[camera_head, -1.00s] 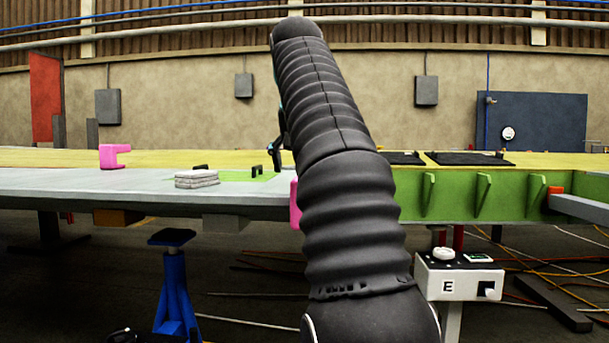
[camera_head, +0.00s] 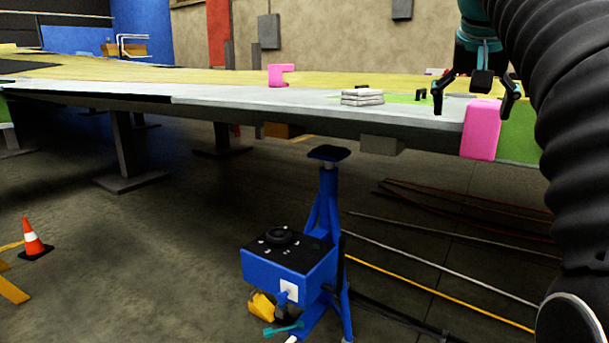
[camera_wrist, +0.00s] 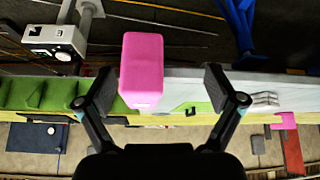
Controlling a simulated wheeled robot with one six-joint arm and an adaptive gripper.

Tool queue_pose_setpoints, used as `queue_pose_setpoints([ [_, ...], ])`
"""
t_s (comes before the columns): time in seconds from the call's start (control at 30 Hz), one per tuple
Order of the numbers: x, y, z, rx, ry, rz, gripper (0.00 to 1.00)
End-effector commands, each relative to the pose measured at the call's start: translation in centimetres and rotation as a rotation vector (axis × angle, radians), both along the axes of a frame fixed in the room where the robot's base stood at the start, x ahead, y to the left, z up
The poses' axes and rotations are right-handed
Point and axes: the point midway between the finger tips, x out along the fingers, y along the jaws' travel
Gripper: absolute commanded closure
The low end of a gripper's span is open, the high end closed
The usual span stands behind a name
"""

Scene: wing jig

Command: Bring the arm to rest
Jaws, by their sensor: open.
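My gripper (camera_head: 473,108) is open at the right of the head view, with its fingers hanging down at the wing's near edge. A pink clamp-like block (camera_head: 480,130) sits on that edge, just below and between the fingers as seen there. In the wrist view the pink block (camera_wrist: 142,68) shows between the spread fingers of my gripper (camera_wrist: 160,88), closer to the left one. I see no finger closed on it. My ribbed black arm fills the right side of the head view.
The long wing panel (camera_head: 230,100) crosses the view, bearing a second pink block (camera_head: 280,75) and a stack of pale pads (camera_head: 362,97). Below stand a blue jack stand (camera_head: 327,205) and a blue box (camera_head: 290,265). Rods lie on the floor; an orange cone (camera_head: 33,240) stands left.

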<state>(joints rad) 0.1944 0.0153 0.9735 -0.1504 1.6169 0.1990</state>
Motion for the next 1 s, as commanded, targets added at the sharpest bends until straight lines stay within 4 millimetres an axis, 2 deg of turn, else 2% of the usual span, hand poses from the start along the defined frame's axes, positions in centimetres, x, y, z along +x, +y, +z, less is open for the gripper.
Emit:
queue_pose_setpoints([
  [0.27,-3.8,3.9,-6.6,0.001,0.019,0.139,0.07],
  [0.47,-7.3,6.4,-12.8,0.006,0.031,0.229,0.07],
  [0.67,-11.4,8.7,-20.0,0.015,0.04,0.31,0.07],
  [0.9,-16.8,10.9,-29.5,0.027,0.05,0.396,0.07],
  [1.0,-18.6,11.5,-32.7,0.031,0.052,0.421,0.07],
])
